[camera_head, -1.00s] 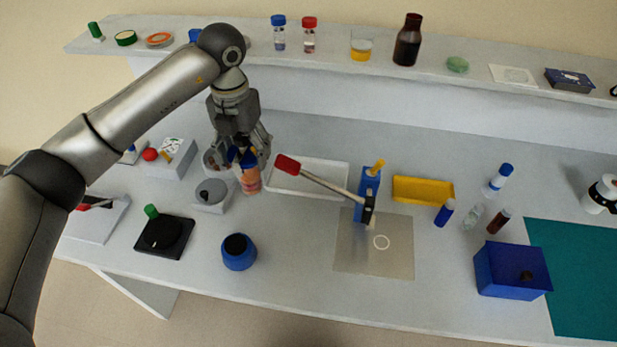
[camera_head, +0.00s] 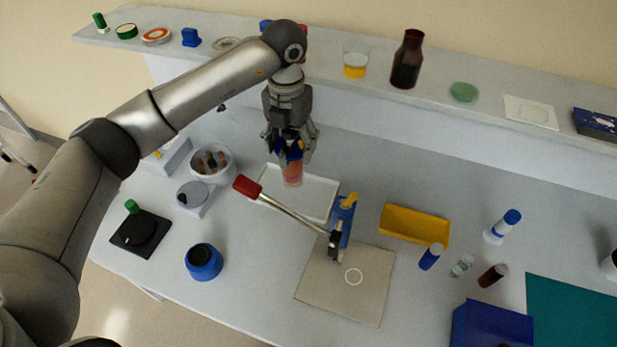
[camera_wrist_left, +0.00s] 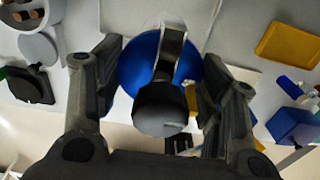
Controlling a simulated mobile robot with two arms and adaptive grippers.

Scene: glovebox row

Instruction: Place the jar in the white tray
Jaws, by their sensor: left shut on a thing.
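My left gripper (camera_head: 290,155) is shut on the jar (camera_head: 292,177), which has a blue lid and pinkish contents. The jar is upright and appears over the back left part of the white tray (camera_head: 318,194); I cannot tell whether its base touches the tray. In the left wrist view the round blue lid (camera_wrist_left: 133,68) is between the two fingers, partly covered by a dark cylindrical part. The tray's floor looks empty where I can see it. My right gripper is not in view.
A yellow tray (camera_head: 414,226) is to the right, a white bowl (camera_head: 212,165) to the left. A raised shelf (camera_head: 440,100) runs behind.

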